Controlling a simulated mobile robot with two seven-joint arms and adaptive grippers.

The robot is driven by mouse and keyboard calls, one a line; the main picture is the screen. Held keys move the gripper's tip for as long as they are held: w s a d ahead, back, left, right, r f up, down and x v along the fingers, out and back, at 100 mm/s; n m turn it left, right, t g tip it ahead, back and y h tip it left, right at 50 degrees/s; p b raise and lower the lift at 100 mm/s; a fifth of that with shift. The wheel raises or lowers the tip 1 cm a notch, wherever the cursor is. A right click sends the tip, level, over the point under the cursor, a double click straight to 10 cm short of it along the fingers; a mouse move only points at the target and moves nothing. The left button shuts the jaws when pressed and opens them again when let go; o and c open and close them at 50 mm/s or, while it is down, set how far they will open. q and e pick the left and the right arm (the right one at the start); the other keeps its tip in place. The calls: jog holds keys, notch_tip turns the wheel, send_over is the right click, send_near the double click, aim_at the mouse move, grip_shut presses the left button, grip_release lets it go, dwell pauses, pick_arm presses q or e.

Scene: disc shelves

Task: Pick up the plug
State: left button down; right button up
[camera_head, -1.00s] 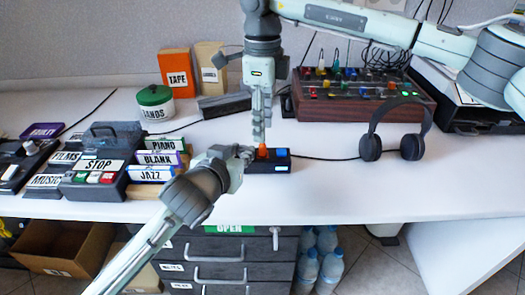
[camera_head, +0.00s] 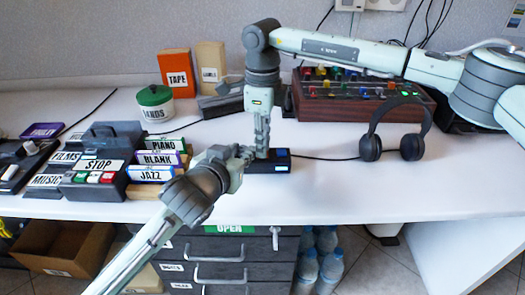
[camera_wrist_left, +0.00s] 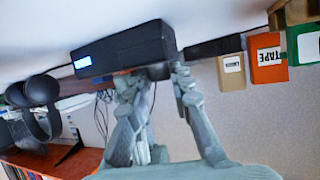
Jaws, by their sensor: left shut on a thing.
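A black box with blue lit patches (camera_head: 282,164) lies on the white desk in the head view. It also shows in the left wrist view (camera_wrist_left: 120,48). My left gripper (camera_head: 243,154) is at the left end of this box, shut on it. Its fingers show in the left wrist view (camera_wrist_left: 162,82). My right gripper (camera_head: 262,154) points straight down onto the top of the box. Its fingertips look close together, but I cannot tell whether they hold anything. The orange plug is not visible now; the right fingers cover its place on the box.
Headphones (camera_head: 396,128) stand to the right, with a mixer (camera_head: 350,105) behind. Labelled cartridges (camera_head: 150,174) and a STOP console (camera_head: 100,168) lie left. A green-lidded tub (camera_head: 155,103) and an orange TAPE box (camera_head: 176,73) stand at the back. The desk front right is clear.

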grip_shut()
pick_arm(q)
jog(key=c, duration=1.3)
grip_release()
pick_arm(e)
notch_tip(320, 180, up, 10)
